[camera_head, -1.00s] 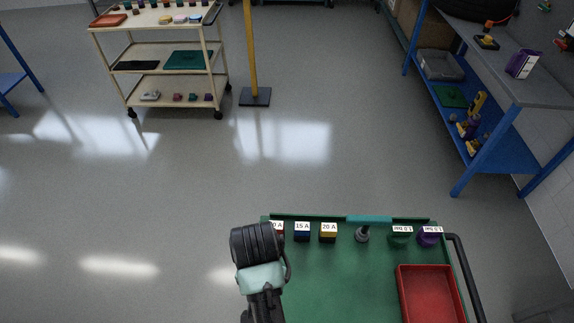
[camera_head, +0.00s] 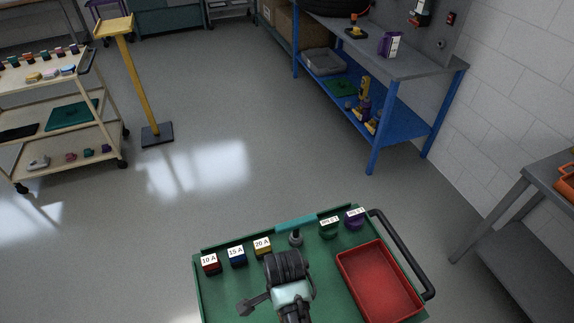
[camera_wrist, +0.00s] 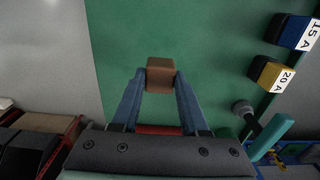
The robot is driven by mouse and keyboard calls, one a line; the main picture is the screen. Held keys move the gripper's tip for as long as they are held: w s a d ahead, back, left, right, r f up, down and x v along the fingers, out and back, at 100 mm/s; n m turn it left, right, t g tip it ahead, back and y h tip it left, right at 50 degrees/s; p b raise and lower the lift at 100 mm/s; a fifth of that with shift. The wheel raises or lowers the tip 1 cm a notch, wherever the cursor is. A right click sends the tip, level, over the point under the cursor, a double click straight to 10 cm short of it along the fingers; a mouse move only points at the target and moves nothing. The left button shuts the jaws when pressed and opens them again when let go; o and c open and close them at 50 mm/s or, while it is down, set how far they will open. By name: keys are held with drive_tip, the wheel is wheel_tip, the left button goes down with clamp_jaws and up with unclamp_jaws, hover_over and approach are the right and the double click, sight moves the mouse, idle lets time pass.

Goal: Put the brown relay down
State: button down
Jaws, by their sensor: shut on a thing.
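The brown relay (camera_wrist: 160,72) is a small block between the fingertips of my gripper (camera_wrist: 160,86) in the wrist view. The gripper is shut on it. Behind the relay lies the green top of the trolley (camera_wrist: 215,50); I cannot tell the gap between relay and top. In the head view, my arm reaches over this green top (camera_head: 225,295), and the relay cannot be made out there.
Along the back edge stand the 10 A (camera_head: 210,264), 15 A (camera_head: 237,257) and 20 A (camera_head: 262,248) blocks, a grey knob (camera_head: 296,238), and green (camera_head: 329,228) and purple (camera_head: 355,218) pieces. A red tray (camera_head: 380,282) lies at right. Bare green shows left of my arm.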

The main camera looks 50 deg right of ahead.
drive_tip(key=shift+f, duration=2.2)
drive_tip(key=shift+f, duration=0.15)
drive_tip(key=shift+c, duration=2.1)
unclamp_jaws()
wheel_tip(320, 180, up, 12)
drive_tip(key=shift+r, duration=0.2)
